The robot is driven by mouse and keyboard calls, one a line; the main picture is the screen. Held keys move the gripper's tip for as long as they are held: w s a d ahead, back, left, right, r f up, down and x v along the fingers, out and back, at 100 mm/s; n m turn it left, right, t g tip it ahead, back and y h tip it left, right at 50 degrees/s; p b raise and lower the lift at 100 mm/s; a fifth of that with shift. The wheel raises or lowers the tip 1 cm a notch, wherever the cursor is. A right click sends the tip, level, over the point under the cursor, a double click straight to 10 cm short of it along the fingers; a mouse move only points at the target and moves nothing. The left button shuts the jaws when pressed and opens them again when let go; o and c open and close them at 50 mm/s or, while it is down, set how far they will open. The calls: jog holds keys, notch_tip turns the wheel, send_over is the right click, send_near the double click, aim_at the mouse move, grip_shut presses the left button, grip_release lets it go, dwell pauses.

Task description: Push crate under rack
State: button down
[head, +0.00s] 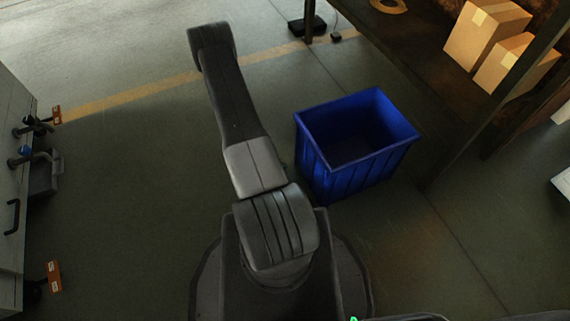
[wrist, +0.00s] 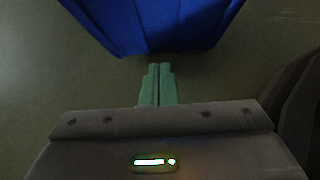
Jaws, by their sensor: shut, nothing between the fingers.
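A blue open-topped crate (head: 330,176) stands upright on the floor, just right of my arm in the head view. It looks empty. In the wrist view the crate's blue wall (wrist: 150,24) fills the top middle. My gripper (wrist: 160,68) shows there with its two green fingers together and nothing between them. The fingertips point at the crate's lower edge and look very close to it; I cannot tell whether they touch.
A grey cabinet (head: 12,190) with handles stands at the left edge. A yellow line (head: 135,97) crosses the floor. Floor left of my arm is clear.

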aim_at(309, 165)
jog(key=shift+w+d+f+b, duration=0.55)
jog(key=shift+d+f, duration=0.4)
jog(key=shift+d, duration=0.6)
jog(key=shift+w+d+f+b, duration=0.55)
jog(key=shift+d+f, duration=0.45)
jog(key=shift+d, duration=0.5)
jog(key=shift+w+d+f+b, duration=0.55)
jog(key=shift+d+f, duration=0.4)
jog(key=shift+d, duration=0.6)
jog(key=shift+w, duration=0.1)
